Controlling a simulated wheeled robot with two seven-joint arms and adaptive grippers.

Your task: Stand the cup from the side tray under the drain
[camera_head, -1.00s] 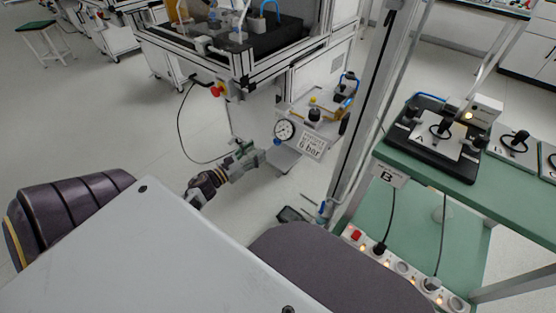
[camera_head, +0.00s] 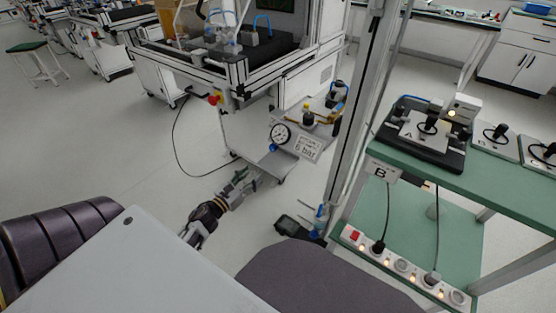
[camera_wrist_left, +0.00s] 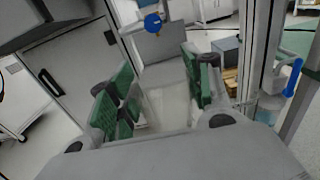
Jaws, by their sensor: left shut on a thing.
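My left gripper (camera_head: 246,181) is in front of and below the machine's service panel. In the left wrist view its green-padded fingers (camera_wrist_left: 160,95) are shut on a clear, see-through cup (camera_wrist_left: 168,104), which looks roughly upright. The cup is hard to make out in the head view. A blue drain knob (camera_head: 273,147) hangs below the pressure gauge (camera_head: 281,134); it also shows in the left wrist view (camera_wrist_left: 152,22), beyond the cup. A grey shelf plate (camera_wrist_left: 165,46) lies under the drain. My right gripper is not in view.
A dark tray (camera_head: 291,226) and a blue-topped bottle (camera_head: 320,214) are by the upright post (camera_head: 352,120). A green bench (camera_head: 440,165) with a lit power strip (camera_head: 400,264) stands at right. A cable (camera_head: 177,140) hangs left of the panel.

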